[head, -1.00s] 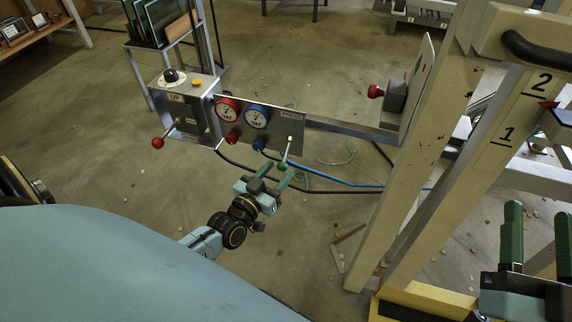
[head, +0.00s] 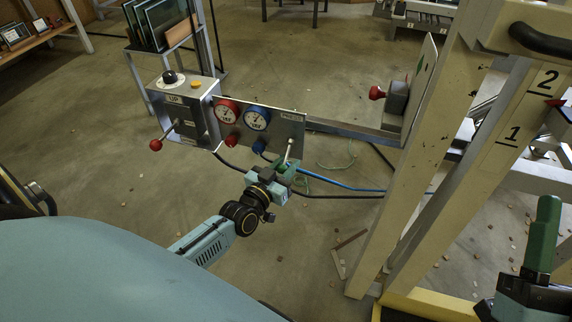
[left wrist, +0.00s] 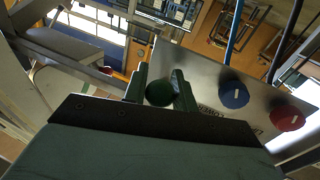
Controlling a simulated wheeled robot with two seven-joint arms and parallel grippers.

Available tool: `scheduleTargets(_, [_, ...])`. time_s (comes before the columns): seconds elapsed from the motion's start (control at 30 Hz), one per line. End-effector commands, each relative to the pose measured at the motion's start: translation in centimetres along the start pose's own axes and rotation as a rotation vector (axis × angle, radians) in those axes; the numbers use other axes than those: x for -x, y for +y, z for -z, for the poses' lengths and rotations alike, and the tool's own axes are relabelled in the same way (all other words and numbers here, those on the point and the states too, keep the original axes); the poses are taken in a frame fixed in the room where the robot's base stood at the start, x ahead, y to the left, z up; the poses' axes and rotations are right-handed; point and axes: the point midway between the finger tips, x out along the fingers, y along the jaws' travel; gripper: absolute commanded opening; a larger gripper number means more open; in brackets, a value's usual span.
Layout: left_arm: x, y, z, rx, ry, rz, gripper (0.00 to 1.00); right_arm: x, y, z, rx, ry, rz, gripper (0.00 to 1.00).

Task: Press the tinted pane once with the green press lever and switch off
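The press lever (head: 289,150) is a pale rod on the panel labelled PRESS (head: 293,117). Its green knob (left wrist: 160,93) sits between the fingers of my left gripper (left wrist: 160,88) in the left wrist view. The fingers look apart, one on each side of the knob; whether they touch it is unclear. In the head view this gripper (head: 288,167) is at the lever's lower end. My right gripper (head: 543,235) is cut off at the right edge, and only one green finger shows clearly.
The grey control box (head: 185,105) has a black knob (head: 169,77), a yellow button (head: 196,84) and a red-ball lever (head: 156,145). Two gauges sit on the panel. The beige frame (head: 425,170) marked 1 and 2 stands right. Hoses hang below the panel.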

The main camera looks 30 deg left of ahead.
Motion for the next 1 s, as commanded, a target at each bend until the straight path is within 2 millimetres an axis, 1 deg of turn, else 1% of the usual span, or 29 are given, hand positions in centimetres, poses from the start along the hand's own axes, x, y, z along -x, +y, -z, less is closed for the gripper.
scheduleTargets(0.03, [0.0, 0.0, 0.0, 0.0, 0.0, 0.0, 0.14, 0.0, 0.0, 0.0, 0.0, 0.0, 0.0, 0.48])
scheduleTargets(0.13, [0.0, 0.0, 0.0, 0.0, 0.0, 0.0, 0.01, 0.0, 0.0, 0.0, 0.0, 0.0, 0.0, 0.48])
scheduleTargets(0.47, [0.0, 0.0, 0.0, 0.001, -0.004, 0.0, 0.0, -0.1, 0.0, -0.2, 0.0, -0.016, 0.0, 0.48])
scheduleTargets(0.67, [0.1, 0.0, 0.3, 0.005, -0.02, 0.001, 0.0, 0.1, 0.4, -2.4, 0.009, -0.168, -0.009, 0.48])
scheduleTargets(0.77, [0.1, 0.0, 0.4, 0.008, -0.033, 0.002, 0.0, 0.4, 0.8, -4.0, 0.015, -0.283, -0.016, 0.48])
scheduleTargets(0.87, [0.1, 0.1, 0.6, 0.013, -0.05, 0.004, 0.0, 1.2, 1.1, -5.9, 0.021, -0.427, -0.025, 0.48])
scheduleTargets(1.0, [0.2, 0.1, 0.8, 0.021, -0.077, 0.005, 0.0, 3.2, 1.8, -8.7, 0.029, -0.655, -0.042, 0.48])
